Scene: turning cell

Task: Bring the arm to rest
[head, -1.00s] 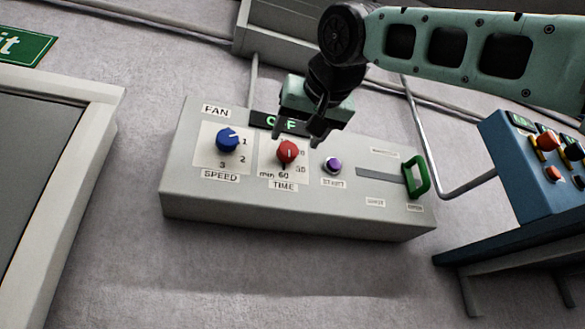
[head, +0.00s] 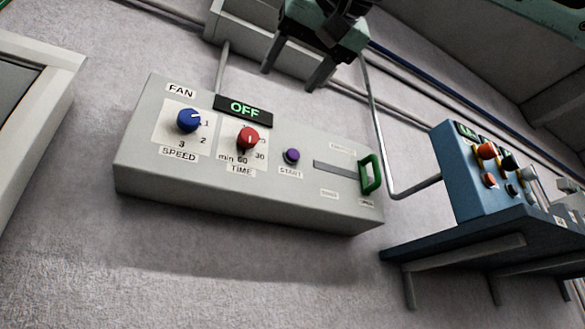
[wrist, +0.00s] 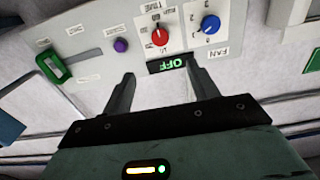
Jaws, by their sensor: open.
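My gripper (head: 293,72) is at the top of the head view, above the fan control box (head: 250,205) and apart from it. Its two fingers are spread and nothing is between them. In the wrist view my gripper (wrist: 160,85) is also open and empty, with the fan box (wrist: 110,20) beyond the fingertips. The box carries a blue speed knob (head: 189,120), a red time knob (head: 247,138), a purple start button (head: 292,156) and a green slider handle (head: 370,174) at the slot's right end. Its display (head: 244,108) reads OFF.
A blue control panel (head: 470,180) with several buttons stands on a blue shelf (head: 480,235) at the right. A grey conduit (head: 378,130) runs down between the box and the panel. A framed panel (head: 50,65) is at the left. The wall below the box is clear.

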